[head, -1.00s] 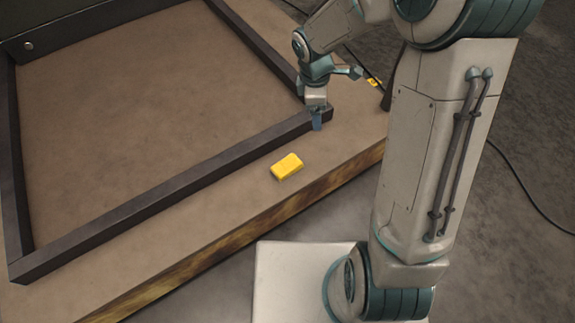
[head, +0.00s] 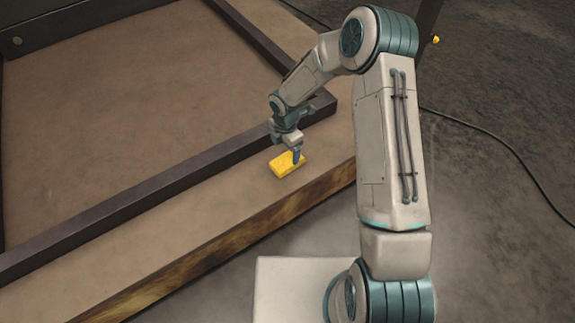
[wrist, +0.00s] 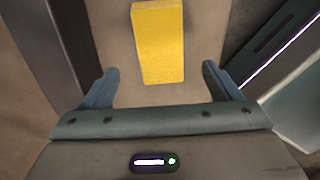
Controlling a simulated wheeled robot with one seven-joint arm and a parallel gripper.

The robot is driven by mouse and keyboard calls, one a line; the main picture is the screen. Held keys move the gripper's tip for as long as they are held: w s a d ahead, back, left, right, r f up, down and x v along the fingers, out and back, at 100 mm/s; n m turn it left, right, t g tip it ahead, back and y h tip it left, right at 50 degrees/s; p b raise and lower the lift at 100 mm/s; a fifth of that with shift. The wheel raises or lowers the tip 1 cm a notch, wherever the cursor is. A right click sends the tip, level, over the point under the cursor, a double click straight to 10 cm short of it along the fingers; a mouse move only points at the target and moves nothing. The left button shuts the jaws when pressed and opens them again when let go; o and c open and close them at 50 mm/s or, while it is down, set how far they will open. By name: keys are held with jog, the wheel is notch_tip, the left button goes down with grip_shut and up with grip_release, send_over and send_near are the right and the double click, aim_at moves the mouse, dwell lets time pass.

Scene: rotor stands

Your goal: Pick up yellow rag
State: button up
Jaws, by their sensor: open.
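The yellow rag (head: 284,165) is a folded, block-like yellow piece lying on the brown platform ledge, outside the dark frame bar. In the wrist view the yellow rag (wrist: 159,42) shows at the top middle, lengthwise ahead of the jaws. My gripper (head: 296,158) points down over the rag in the head view and covers part of its right side. In the wrist view my gripper (wrist: 161,88) is open, with one blue finger on each side and nothing between the tips. The rag's near end lies close to the line between the fingertips; I cannot tell the height gap.
A dark raised bar (head: 150,190) runs along the ledge beside the rag. The platform's front edge (head: 240,250) drops to a grey floor. A black cable (head: 500,145) lies on the floor at right. The ledge left of the rag is clear.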

aim_at(287, 160)
jog(key=shift+w+d+f+b, duration=0.15)
jog(key=shift+f+b, duration=0.65)
jog(key=shift+f, duration=1)
jog(key=shift+w+d+f+b, duration=0.1)
jog(key=shift+f+b, duration=0.65)
jog(key=shift+f, duration=1)
jog(key=shift+r, duration=0.1)
jog(key=shift+s, duration=0.1)
jog(key=shift+c, duration=0.3)
jog(key=c, duration=1)
